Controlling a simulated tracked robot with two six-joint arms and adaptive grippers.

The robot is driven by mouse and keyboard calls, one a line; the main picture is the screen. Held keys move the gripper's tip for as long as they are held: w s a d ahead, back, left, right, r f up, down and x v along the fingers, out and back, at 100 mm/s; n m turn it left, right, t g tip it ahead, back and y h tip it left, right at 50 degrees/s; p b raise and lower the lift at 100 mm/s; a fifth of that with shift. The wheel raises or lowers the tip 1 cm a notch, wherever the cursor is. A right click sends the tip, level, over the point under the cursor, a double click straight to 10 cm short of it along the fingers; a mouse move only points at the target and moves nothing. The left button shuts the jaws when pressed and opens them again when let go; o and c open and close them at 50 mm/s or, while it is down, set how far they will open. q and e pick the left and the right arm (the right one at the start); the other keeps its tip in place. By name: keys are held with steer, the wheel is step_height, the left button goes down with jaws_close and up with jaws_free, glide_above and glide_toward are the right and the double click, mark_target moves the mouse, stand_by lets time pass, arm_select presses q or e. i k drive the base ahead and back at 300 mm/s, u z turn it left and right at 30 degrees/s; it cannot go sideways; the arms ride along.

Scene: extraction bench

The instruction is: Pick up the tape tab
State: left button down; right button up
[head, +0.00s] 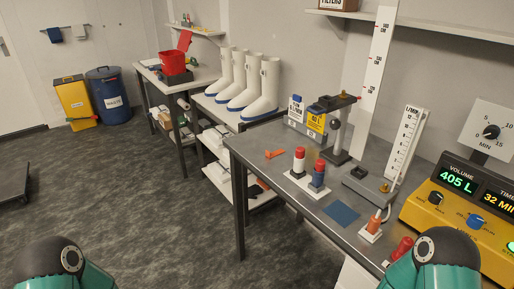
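I cannot make out a tape tab for certain. A small orange piece (275,154) lies on the grey bench (300,215) near its left edge, but it is too small to identify. A flat blue square (341,213) lies near the bench's front edge. Neither of my grippers is in view; only teal and black parts of my arms show at the bottom left and bottom right.
Two red-topped cylinders (298,160) stand on a white base, with a black stand (337,135) behind. A flow gauge (405,145) and yellow volume unit (445,207) occupy the right. White boots (262,90) stand on a rack behind. Open floor lies left.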

mark_target(269, 155)
steer(key=u, duration=0.35)
steer(key=i, duration=1.05)
steer(key=u, duration=0.15)
